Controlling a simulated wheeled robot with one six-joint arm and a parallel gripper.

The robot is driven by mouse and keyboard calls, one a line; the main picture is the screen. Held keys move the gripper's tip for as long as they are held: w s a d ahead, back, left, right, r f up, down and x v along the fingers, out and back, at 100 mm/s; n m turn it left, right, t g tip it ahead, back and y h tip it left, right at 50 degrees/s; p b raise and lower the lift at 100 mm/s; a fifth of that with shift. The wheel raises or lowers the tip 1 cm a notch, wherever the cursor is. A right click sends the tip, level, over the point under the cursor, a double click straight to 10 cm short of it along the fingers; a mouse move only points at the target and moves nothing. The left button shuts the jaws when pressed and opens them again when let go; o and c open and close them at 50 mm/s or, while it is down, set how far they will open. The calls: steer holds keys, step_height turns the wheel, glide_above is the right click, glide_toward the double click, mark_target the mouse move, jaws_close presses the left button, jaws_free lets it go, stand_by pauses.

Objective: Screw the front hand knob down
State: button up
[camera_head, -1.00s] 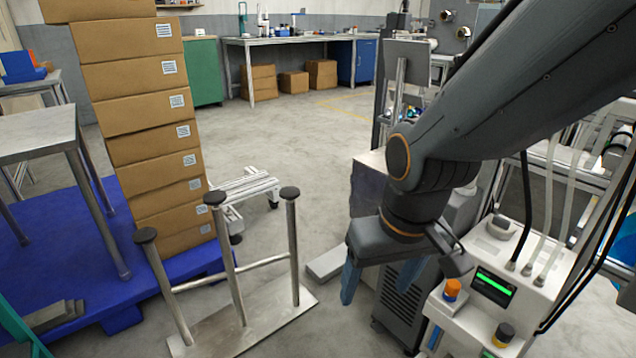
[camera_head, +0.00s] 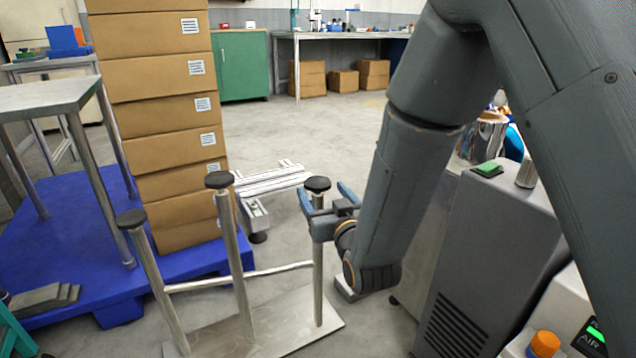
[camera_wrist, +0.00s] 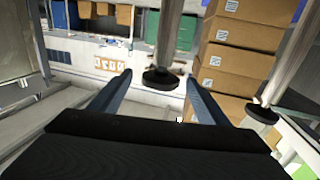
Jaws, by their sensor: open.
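A metal stand (camera_head: 240,328) on the floor carries upright posts topped by dark round hand knobs. The left knob (camera_head: 131,218), middle knob (camera_head: 219,180) and right knob (camera_head: 318,184) show in the head view. I cannot tell for sure which is the front one. My gripper (camera_head: 321,191) is open at the right post, its blue fingers to either side of that post's top. In the wrist view, a knob (camera_wrist: 161,80) on its post lies between the fingertips (camera_wrist: 159,86), with gaps on both sides. Another knob (camera_wrist: 262,113) is at the right.
A stack of boxes (camera_head: 160,95) stands on a blue pallet (camera_head: 75,275) behind the stand, beside a metal table (camera_head: 50,95). A grey machine cabinet (camera_head: 478,265) is at the right. A low aluminium frame (camera_head: 270,180) lies behind. The floor beyond is open.

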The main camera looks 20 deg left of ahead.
mark_target(313, 178)
steer(key=b+x, duration=0.3)
steer(key=x, duration=0.5)
steer(key=shift+a+r, duration=0.1)
steer(key=c, duration=1)
steer(key=shift+s, duration=0.1)
steer(key=shift+c, duration=0.2)
